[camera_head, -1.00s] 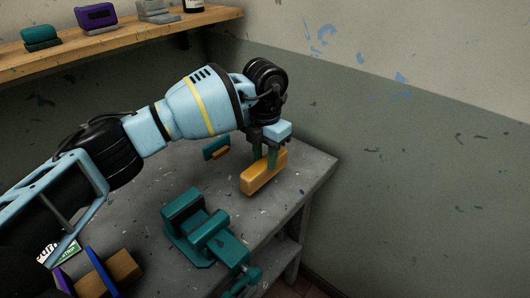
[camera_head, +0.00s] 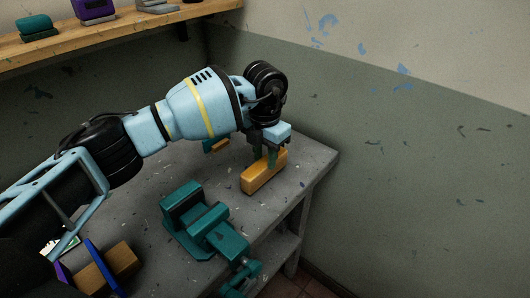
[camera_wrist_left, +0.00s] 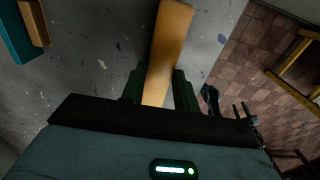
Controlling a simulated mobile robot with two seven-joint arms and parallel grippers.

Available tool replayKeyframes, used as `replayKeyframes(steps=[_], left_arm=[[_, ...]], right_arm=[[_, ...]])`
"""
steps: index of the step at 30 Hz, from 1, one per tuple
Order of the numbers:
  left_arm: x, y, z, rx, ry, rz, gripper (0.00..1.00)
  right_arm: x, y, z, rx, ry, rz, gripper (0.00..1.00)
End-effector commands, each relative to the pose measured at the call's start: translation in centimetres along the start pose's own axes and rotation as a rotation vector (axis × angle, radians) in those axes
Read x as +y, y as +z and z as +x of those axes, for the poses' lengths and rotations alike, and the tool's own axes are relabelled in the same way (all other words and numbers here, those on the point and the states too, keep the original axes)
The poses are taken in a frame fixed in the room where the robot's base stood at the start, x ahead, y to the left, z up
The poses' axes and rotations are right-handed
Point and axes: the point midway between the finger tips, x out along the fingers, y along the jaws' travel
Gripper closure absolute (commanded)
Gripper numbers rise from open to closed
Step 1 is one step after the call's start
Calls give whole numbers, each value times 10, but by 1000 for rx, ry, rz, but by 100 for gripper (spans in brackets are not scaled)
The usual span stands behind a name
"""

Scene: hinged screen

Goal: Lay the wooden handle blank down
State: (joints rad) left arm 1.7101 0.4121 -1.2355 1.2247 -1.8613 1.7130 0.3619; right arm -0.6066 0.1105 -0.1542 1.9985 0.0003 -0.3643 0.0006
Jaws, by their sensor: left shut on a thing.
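The wooden handle blank (camera_head: 258,178) is an orange-brown bar near the right end of the grey workbench (camera_head: 312,160). It looks low at the bench top; I cannot tell for sure whether its underside touches. My left gripper (camera_head: 271,158) is over it, with its green fingers on both sides of the bar. In the left wrist view the blank (camera_wrist_left: 168,45) runs up from between the two fingers (camera_wrist_left: 158,90). The left gripper is shut on it. My right gripper is not in view.
A teal vise (camera_head: 205,225) stands on the bench in front. A teal and wooden item (camera_head: 215,145) lies behind the gripper. Blue and wooden pieces (camera_head: 105,268) are at the lower left. A shelf (camera_head: 110,30) runs along the back wall.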

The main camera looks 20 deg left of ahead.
Motion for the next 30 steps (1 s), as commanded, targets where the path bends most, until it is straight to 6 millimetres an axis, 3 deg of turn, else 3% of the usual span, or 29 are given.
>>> replayKeyframes(steps=[8,9,14,24,30], left_arm=[[0,0,7,-1,0,0,96],[0,0,7,-1,0,0,64],[0,0,6,-1,0,0,44],[0,0,6,0,0,0,44],[0,1,-22,-4,1,0,44]], right_arm=[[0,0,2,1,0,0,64],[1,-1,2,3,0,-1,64],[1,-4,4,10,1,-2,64],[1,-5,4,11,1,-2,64],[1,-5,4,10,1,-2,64]])
